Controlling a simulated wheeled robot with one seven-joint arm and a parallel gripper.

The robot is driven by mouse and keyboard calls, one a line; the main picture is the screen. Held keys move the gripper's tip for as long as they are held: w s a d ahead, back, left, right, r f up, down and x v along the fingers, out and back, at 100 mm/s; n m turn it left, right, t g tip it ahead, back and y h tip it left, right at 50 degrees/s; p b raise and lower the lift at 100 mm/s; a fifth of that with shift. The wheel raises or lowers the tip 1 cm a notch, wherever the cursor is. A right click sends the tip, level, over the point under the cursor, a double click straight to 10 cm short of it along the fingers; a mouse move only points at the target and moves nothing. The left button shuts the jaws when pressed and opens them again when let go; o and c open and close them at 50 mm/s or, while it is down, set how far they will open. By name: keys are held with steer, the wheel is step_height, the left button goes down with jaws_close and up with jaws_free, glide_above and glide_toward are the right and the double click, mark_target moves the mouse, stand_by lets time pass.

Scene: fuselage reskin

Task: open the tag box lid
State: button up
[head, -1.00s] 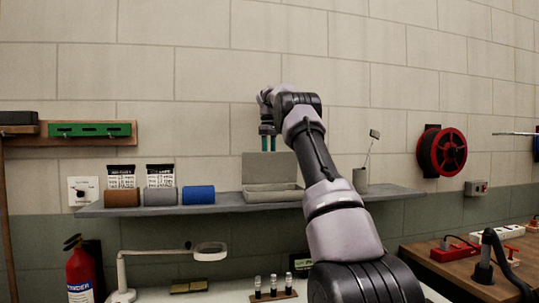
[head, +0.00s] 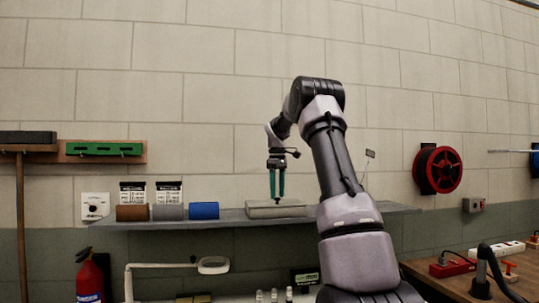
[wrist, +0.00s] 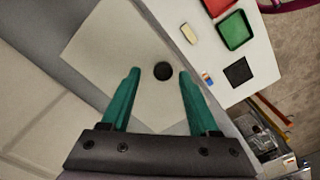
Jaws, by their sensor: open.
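The tag box (head: 292,210) is a low grey-beige box on the wall shelf, and its lid lies down flat on it. In the wrist view the lid (wrist: 105,50) is a pale flat panel with a round black knob (wrist: 163,71). My gripper (head: 277,197) points straight down over the lid. In the wrist view the teal fingers of my gripper (wrist: 160,72) are spread, with the knob showing between their tips. There is a gap on each side of the knob. I cannot tell whether the tips are level with it.
The grey shelf (head: 365,211) also holds a blue roll (head: 204,210), a grey roll (head: 168,212) and a brown roll (head: 132,213) at left. A magnifier lamp (head: 213,265) stands below. A green tray (wrist: 234,31) lies on the white bench.

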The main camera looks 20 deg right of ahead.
steer(key=shift+s+a+f, duration=0.1)
steer(key=shift+s+f, duration=0.15)
steer(key=shift+f, duration=0.15)
step_height(320, 180, up, 10)
steer(key=r, duration=0.1)
steer(key=s+a+r+m+t, duration=0.2)
steer(key=s+a+r+m, duration=0.1)
steer(key=s+a, duration=0.7)
steer(key=shift+s+r+m+t, duration=0.2)
steer(key=shift+s+m+t, duration=0.2)
steer(key=shift+s, duration=1.9)
steer(key=shift+a, duration=0.1)
